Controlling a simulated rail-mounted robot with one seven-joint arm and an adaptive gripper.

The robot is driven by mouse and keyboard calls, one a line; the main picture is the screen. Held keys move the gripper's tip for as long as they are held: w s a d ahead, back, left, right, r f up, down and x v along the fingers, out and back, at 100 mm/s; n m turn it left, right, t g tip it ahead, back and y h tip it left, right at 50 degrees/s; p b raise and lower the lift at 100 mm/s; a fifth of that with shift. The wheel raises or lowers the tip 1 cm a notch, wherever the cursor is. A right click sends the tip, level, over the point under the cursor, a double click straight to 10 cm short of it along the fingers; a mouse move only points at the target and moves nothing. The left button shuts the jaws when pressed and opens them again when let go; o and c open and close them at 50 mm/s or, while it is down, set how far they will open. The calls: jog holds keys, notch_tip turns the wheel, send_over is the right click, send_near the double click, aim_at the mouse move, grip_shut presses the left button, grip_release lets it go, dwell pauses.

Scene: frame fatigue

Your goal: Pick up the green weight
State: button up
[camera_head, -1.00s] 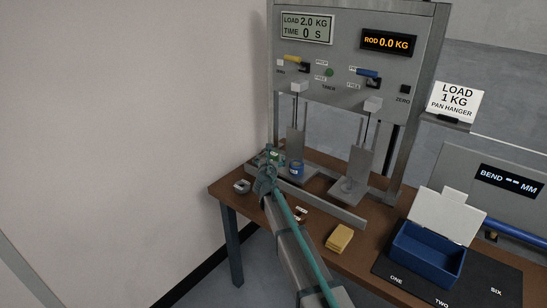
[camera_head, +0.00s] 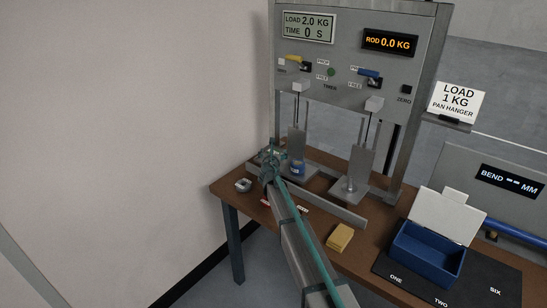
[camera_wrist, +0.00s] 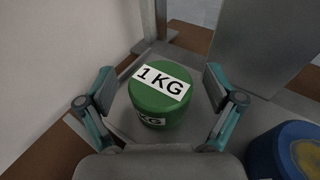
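The green weight (camera_wrist: 160,95) is a short cylinder with white 1 KG labels. In the wrist view it stands upright on a grey plate (camera_wrist: 118,140), between the two fingers of my gripper (camera_wrist: 160,88). The fingers are open, with a visible gap on each side of the weight. In the head view my gripper (camera_head: 270,163) is at the left pan of the test stand and hides the green weight.
A blue weight (camera_head: 298,169) stands close to the right; it also shows in the wrist view (camera_wrist: 288,150). Upright metal plates rise behind. A grey rail (camera_head: 335,208) edges the stand. A yellow block (camera_head: 340,237) and blue box (camera_head: 425,252) lie further right.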

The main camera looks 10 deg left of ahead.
jog(key=c, duration=1.6)
jog(key=shift+r, duration=0.1)
grip_shut()
